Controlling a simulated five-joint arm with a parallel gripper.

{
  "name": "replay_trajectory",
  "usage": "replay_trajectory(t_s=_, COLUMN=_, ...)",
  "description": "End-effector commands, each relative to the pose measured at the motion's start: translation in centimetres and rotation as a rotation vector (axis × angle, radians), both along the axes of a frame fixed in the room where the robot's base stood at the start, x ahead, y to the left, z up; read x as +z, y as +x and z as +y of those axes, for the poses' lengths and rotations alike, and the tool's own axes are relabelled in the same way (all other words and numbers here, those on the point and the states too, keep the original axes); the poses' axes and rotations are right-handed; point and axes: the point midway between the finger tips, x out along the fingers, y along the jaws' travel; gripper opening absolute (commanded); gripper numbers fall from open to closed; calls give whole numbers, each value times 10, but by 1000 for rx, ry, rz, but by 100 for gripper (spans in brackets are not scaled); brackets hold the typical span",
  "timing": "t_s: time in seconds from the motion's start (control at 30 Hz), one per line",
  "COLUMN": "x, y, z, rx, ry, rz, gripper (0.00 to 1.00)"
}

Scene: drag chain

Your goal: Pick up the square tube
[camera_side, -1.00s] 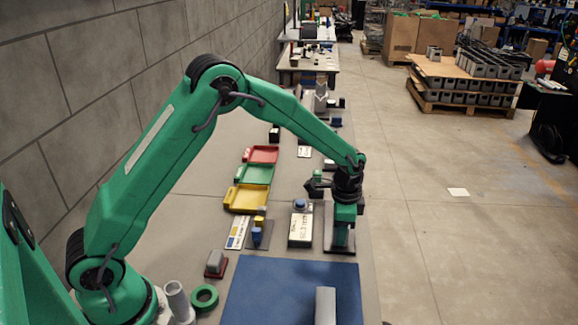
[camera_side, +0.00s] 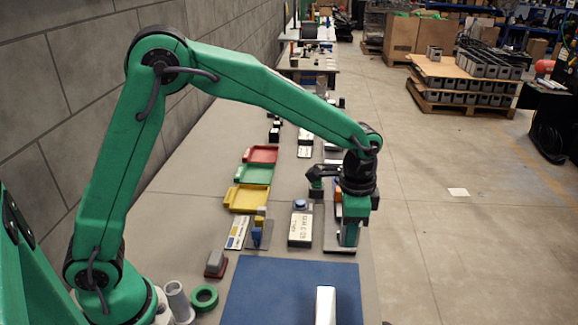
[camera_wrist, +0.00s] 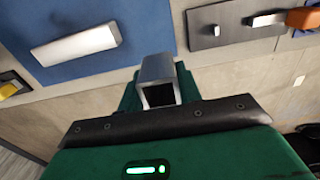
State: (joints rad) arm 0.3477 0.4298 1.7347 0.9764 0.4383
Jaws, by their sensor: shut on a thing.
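My gripper (camera_wrist: 160,88) is shut on a light grey square tube (camera_wrist: 156,69) in the wrist view. The tube's hollow, dark end faces the camera between the green fingers. In the side view my gripper (camera_side: 350,232) is over the dark plate at the bench's right edge; the held tube is hard to make out there. A second pale grey bar (camera_side: 325,306) lies on the blue mat (camera_side: 265,290), and this bar also shows in the wrist view (camera_wrist: 78,44).
Red, green and yellow trays (camera_side: 246,200) stand left of my gripper. A labelled box (camera_side: 300,230) with a blue button is close on its left. A green ring (camera_side: 204,298) lies left of the mat. The dark plate (camera_wrist: 235,22) carries a knob and an orange-handled part.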

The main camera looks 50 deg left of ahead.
Motion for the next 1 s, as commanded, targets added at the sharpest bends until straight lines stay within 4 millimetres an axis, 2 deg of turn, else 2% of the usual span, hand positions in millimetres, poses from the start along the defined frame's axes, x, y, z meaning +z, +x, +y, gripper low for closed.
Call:
replay_trajectory(t_s=0.1, x=8, y=-8, z=-10, rx=-2, ry=-1, rz=-1, gripper=0)
replay_trajectory(t_s=0.3, x=14, y=-14, z=-17, rx=1, ry=-1, rz=-1, gripper=0)
replay_trajectory(t_s=1.0, x=14, y=-14, z=-14, rx=9, ry=-1, rz=-1, gripper=0)
